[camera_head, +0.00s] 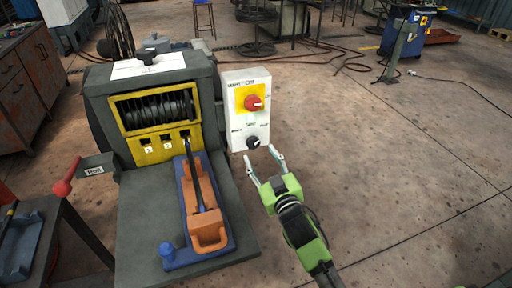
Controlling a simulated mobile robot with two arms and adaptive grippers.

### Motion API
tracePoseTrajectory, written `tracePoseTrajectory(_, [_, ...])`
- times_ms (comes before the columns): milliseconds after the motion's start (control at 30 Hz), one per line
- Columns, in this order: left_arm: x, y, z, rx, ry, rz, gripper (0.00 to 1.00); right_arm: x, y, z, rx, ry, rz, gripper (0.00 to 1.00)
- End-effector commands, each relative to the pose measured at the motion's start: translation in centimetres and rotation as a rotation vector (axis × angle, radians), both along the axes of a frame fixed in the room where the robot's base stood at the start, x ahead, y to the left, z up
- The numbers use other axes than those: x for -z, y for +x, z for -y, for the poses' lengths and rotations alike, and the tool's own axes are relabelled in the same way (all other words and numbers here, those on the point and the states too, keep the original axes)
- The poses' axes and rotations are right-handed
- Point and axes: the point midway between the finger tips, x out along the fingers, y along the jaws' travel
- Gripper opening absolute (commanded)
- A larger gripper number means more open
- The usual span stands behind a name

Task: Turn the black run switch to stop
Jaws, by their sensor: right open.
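The black run switch (253,142) is a small round knob low on the face of a white control box (237,112). Small print stands at its left and right, too small to read surely. A larger red knob (253,103) on a yellow plate sits above it. My right gripper (261,162), on a green arm, is just below the black switch in the picture. Its two fingers are apart with nothing between them. I cannot tell whether a fingertip touches the box. My left gripper is out of view.
The grey capstan machine (150,75) with a yellow-framed drum window stands left of the box. A blue tray with an orange handled piece (208,231) lies on its front plate. A red-knobbed lever (63,187) sticks out at left. Open floor (400,180) lies to the right.

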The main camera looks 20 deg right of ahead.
Motion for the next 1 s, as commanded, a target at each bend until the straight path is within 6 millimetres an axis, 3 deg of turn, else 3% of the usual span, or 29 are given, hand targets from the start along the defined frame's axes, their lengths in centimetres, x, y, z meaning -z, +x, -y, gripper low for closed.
tracePoseTrajectory(100, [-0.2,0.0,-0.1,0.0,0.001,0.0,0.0,-0.1,2.1,-0.1,0.0,0.0,0.0,0.47])
tracePoseTrajectory(300, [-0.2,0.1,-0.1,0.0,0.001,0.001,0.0,0.0,4.3,-0.2,0.0,0.002,0.0,0.47])
tracePoseTrajectory(700, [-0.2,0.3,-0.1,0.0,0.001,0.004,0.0,0.1,5.0,-0.2,0.0,0.001,0.0,0.47])
tracePoseTrajectory(867, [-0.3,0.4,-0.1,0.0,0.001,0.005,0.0,0.1,5.0,-0.2,0.0,0.001,-0.001,0.08])
tracePoseTrajectory(1000, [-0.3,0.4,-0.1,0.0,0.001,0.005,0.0,0.1,5.0,-0.2,0.0,0.001,-0.001,0.08])
